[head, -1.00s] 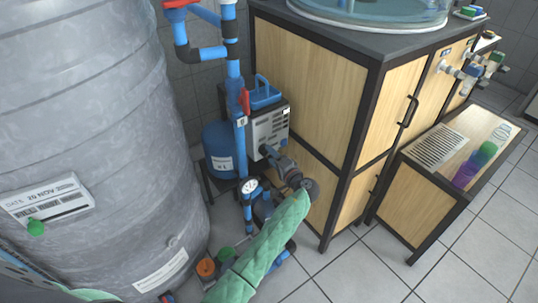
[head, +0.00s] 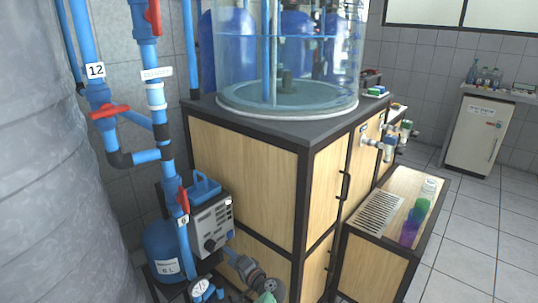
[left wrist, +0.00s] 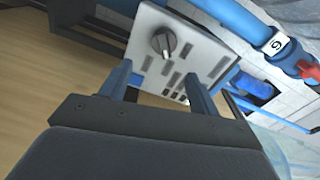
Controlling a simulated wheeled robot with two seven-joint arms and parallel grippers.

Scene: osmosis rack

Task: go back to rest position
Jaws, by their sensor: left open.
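My left gripper (head: 232,254) is at the lower middle of the head view, just right of and below the knob (head: 210,243) on the grey control box (head: 222,214). In the left wrist view, its two blue-grey fingers (left wrist: 158,78) are spread with nothing between them. The box's light panel (left wrist: 205,48) lies beyond them, with the dark knob (left wrist: 163,41) ahead of the gap. The gripper appears apart from the knob. My green-sleeved left arm is mostly cut off at the bottom edge. My right gripper is not in view.
A wooden cabinet (head: 245,187) stands close right of the gripper, with a clear round tank (head: 288,88) on top. Blue pipes (head: 140,75) and a large grey tank (head: 45,180) stand left. A low side table (head: 372,264) is at right. Tiled floor (head: 470,240) is open beyond it.

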